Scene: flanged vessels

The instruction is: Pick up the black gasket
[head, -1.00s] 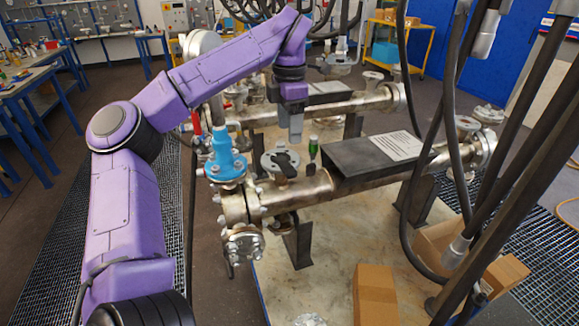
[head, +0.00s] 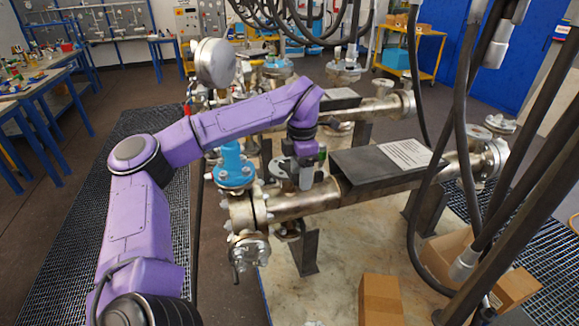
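The black gasket (head: 288,185) lies on the grey flange (head: 277,167) on top of the near pipe. Only a small dark part of it shows, beside my gripper. My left gripper (head: 306,184) points down over the right side of that flange, very close to the gasket. Its fingers are small and seen from behind, so I cannot tell whether they are open or shut, or whether they touch the gasket. My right gripper is not in view.
A blue fitting (head: 233,165) stands left of the flange. A green-handled tool (head: 321,154) is just right of my gripper. A black cover with a paper label (head: 405,153) sits on the near pipe. Cardboard boxes (head: 381,298) and hanging cables are at front right.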

